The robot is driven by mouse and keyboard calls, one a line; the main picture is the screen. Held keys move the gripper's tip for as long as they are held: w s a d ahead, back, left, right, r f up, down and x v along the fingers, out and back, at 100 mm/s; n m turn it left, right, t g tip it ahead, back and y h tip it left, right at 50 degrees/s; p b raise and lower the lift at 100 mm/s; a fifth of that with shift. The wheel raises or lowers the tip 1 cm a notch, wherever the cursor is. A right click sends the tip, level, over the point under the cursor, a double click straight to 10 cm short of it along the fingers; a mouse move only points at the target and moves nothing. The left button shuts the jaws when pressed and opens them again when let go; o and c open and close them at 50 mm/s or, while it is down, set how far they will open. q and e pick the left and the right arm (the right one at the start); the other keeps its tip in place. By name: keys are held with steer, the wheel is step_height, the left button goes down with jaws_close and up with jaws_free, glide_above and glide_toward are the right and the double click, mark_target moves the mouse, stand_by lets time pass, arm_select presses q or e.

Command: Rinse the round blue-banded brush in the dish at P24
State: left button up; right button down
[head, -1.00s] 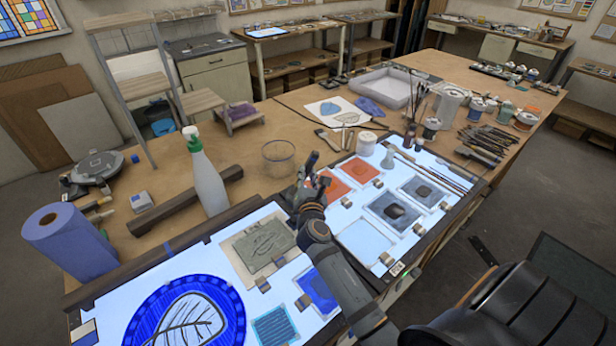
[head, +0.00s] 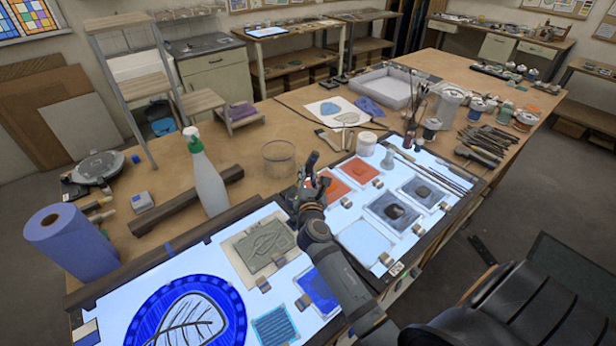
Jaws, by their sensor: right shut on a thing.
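A clear round glass dish (head: 279,160) stands on the wooden bench just behind the light table. My right gripper (head: 314,176) is close to the dish's right side, above the back edge of the light table. It is shut on a slim dark thing that is mostly hidden by the fingers. No blue band can be made out on it, so I cannot tell from this view whether it is the round brush. The held thing appears apart from the dish. My left gripper is not in view.
The lit table (head: 360,240) carries coloured glass pieces and small blocks. A white jar (head: 366,144) stands right of my gripper. A spray bottle (head: 205,176) and a dark bar stand left of the dish. Several brushes and tools (head: 488,140) lie at the right.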

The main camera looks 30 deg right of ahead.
mark_target(313, 162)
steer(key=shift+v, duration=0.75)
steer(key=shift+w+d, duration=0.2)
steer(key=shift+w, duration=0.15)
steer(key=r+p, duration=0.2)
steer(key=shift+s+d+p, duration=0.2)
steer(key=shift+d+p, duration=0.15)
steer(key=shift+p, duration=0.05)
steer(key=shift+s+d+r+p, duration=0.2)
steer(key=shift+d+r+p, duration=0.2)
steer(key=shift+r+p, duration=0.4)
step_height(313, 162, up, 5)
steer(key=p, duration=0.4)
steer(key=shift+f+p, duration=0.2)
steer(key=shift+p, duration=0.2)
steer(key=shift+f, duration=0.1)
